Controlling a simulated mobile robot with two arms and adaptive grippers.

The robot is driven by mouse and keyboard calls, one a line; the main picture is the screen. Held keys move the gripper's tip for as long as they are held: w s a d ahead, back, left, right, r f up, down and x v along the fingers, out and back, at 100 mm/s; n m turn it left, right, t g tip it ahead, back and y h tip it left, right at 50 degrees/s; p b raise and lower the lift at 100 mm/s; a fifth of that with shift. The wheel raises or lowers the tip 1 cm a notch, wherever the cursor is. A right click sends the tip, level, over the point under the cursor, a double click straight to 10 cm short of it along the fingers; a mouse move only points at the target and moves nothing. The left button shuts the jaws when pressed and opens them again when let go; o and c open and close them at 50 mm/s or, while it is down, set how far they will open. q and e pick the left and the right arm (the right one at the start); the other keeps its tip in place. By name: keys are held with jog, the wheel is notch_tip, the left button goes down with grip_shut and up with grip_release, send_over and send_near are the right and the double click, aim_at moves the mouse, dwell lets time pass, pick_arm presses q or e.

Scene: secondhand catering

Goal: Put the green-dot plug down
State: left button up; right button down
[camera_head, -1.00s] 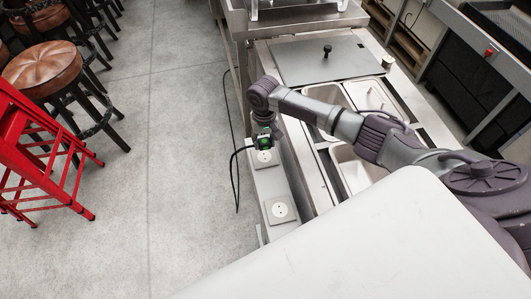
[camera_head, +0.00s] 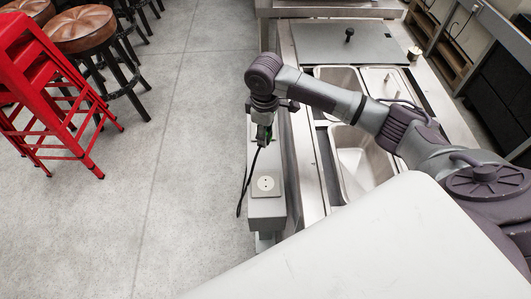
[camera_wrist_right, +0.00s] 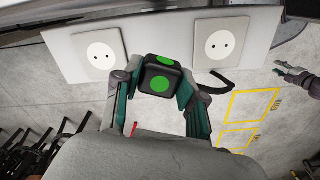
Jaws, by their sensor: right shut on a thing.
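My right gripper (camera_head: 264,136) is shut on the green-dot plug. In the right wrist view the plug (camera_wrist_right: 160,74) is a dark block with two bright green dots, between the fingertips of the right gripper (camera_wrist_right: 158,84). It shows in front of the pale socket panel (camera_wrist_right: 155,35), between two round white sockets, left (camera_wrist_right: 103,50) and right (camera_wrist_right: 221,44). Contact with the panel cannot be told. In the head view the nearer socket (camera_head: 266,184) is uncovered; the arm covers the farther one. A black cable (camera_head: 246,186) hangs off the panel's left side.
A steel counter with sunken pans (camera_head: 362,160) and a lid (camera_head: 340,48) lies right of the panel. Red stools (camera_head: 50,95) and a brown-seated stool (camera_head: 85,28) stand at the left. The floor (camera_head: 170,190) between is clear.

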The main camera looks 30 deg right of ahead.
aim_at(264, 156)
jog(key=f, duration=0.3)
jog(key=shift+w+a, duration=0.1)
jog(key=shift+w, duration=0.1)
jog(key=shift+f, duration=2.1)
pick_arm(q)
jog(key=shift+a+r, duration=0.15)
jog(key=shift+a, duration=0.2)
jog(key=shift+d, duration=0.1)
pick_arm(e)
jog(key=shift+s+f, duration=0.1)
pick_arm(q)
jog(key=shift+w, duration=0.25)
pick_arm(e)
jog(key=shift+f, duration=0.5)
jog(key=c, duration=0.7)
grip_release()
jog(key=shift+o, duration=0.2)
